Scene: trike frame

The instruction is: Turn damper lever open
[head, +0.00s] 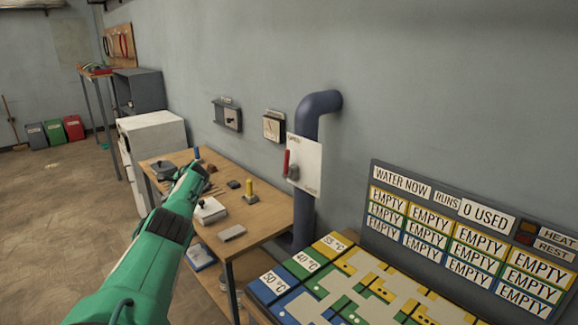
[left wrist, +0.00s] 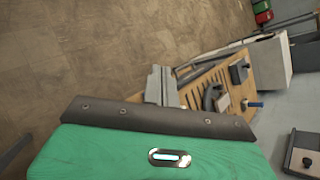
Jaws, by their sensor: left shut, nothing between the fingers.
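The damper lever (head: 287,162) has a red handle that stands upright beside a grey pivot. It is on a white plate (head: 308,160) in front of a dark blue pipe (head: 303,215) at the wall. Small lettering at the plate's top and bottom is too small to read surely. My left gripper (head: 198,163) is over the wooden workbench, left of the lever and well apart from it. Its grey fingers (left wrist: 160,85) show in the left wrist view, shut and empty. The lever is not visible in that view. My right gripper is out of view.
The workbench (head: 265,222) carries several small items, including a yellow-topped piece (head: 249,188) and a white box (head: 209,211). A dark label board (head: 372,235) and a coloured panel (head: 342,245) stand at right. A gauge (head: 273,127) hangs on the wall.

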